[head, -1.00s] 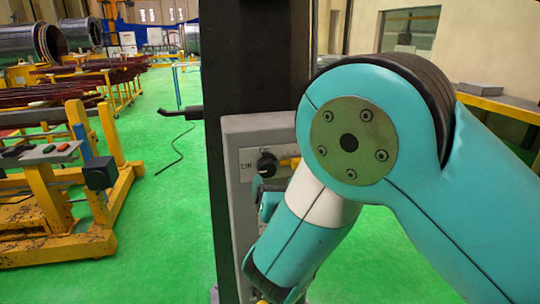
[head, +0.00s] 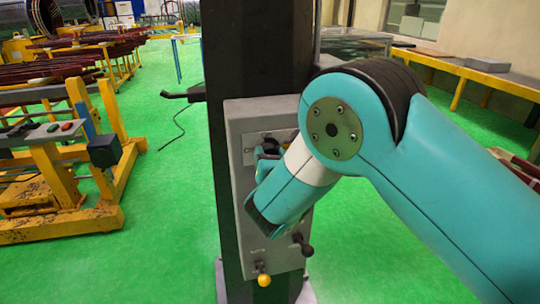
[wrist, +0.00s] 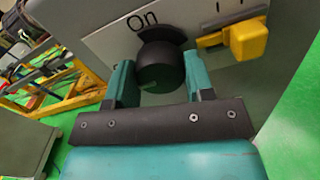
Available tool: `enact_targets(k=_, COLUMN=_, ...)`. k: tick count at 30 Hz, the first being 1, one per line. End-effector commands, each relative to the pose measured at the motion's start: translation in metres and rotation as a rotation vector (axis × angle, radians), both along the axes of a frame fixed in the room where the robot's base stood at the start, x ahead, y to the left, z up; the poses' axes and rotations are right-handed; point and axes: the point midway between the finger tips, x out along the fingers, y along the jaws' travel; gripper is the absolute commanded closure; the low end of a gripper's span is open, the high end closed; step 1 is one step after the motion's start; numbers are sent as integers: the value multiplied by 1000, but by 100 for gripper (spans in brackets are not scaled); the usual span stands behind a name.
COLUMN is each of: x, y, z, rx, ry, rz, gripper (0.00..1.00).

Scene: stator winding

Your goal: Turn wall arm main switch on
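The switch is a round black knob (wrist: 160,67) on a pale label plate (wrist: 105,42) with the word "On" printed above it. In the wrist view my gripper (wrist: 160,80) is open, with one teal finger on each side of the knob. The gaps beside the knob are very small, and I cannot tell whether the fingers touch it. In the head view my gripper (head: 268,155) is at the upper part of the grey switch box (head: 236,125), and my arm hides most of the knob and plate.
A yellow slider-like handle (wrist: 249,39) sits close to the right of the knob. Lower on the box are a yellow-tipped lever (head: 263,279) and a black lever (head: 302,244). The box is on a dark column (head: 255,50).

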Motion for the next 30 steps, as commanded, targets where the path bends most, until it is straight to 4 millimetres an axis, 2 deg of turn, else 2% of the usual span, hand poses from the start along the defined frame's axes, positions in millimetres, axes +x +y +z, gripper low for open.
enact_targets(k=8, x=0, y=0, z=-1, rx=20, ry=6, rz=0, gripper=75)
enact_targets(k=14, x=0, y=0, z=-2, rx=102, ry=27, rz=1, gripper=75)
enact_targets(k=30, x=0, y=0, z=-4, rx=564, ry=159, rz=0, gripper=75)
